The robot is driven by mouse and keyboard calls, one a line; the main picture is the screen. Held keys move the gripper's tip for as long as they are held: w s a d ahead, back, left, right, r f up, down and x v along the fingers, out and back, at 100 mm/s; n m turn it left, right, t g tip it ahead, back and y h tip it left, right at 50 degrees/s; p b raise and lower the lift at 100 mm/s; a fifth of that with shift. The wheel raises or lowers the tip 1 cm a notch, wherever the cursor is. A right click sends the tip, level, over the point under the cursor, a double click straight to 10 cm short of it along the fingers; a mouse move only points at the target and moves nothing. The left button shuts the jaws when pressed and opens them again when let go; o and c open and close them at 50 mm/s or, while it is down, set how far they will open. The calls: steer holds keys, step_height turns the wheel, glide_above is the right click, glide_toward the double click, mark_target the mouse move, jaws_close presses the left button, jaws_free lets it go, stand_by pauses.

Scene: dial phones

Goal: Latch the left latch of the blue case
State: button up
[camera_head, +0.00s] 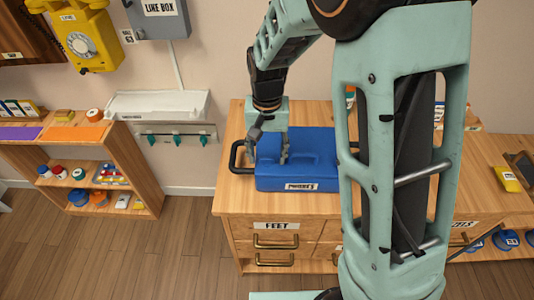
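The blue case (310,170) lies on top of a wooden cabinet, with a white label (301,186) on its front face. A black handle (237,157) sticks out at its left end. My gripper (268,148) is over the left part of the case, pointing down, with its two grey fingers spread apart and nothing visible between them. The right finger is over the case top and the left finger is near its left edge. I cannot tell whether they touch it. The left latch cannot be made out. My arm hides part of the case's right side.
The wooden cabinet top (231,205) is bare in front of the case, with drawers below. A yellow item (507,178) lies at the far right. A low shelf (150,172) with small objects stands left. A yellow dial phone (85,40) hangs on the wall.

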mark_target(267, 158)
step_height(267, 158, up, 12)
stand_by(0.6)
stand_by(0.4)
